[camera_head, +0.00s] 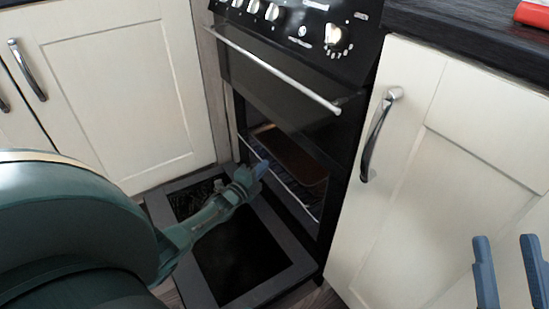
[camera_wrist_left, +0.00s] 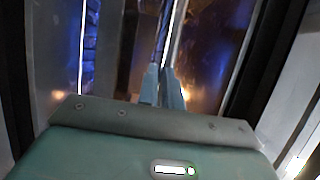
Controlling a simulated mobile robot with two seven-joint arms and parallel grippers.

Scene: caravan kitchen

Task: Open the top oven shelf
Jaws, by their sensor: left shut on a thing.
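The oven (camera_head: 335,130) stands between cream cupboards, its lower door (camera_head: 285,272) folded down flat above the floor. Inside is a wire shelf (camera_head: 300,196) with a thin bright front bar, and a brown tray (camera_head: 295,157) shows at its level. My left gripper (camera_head: 262,168) reaches over the open door and is shut on the shelf's front bar. In the left wrist view, my left gripper's fingers (camera_wrist_left: 163,92) close around a thin metal rod of the shelf (camera_wrist_left: 164,40). My right gripper (camera_head: 510,270) is open and empty at the lower right, before a cupboard door.
The upper oven door has a long metal handle (camera_head: 280,75), and knobs (camera_head: 335,36) line the panel above. A cream cupboard (camera_head: 440,170) with a curved handle (camera_head: 375,135) stands close on the right. Another cupboard (camera_head: 125,85) stands left. A dark worktop (camera_head: 460,30) carries a red object (camera_head: 532,14).

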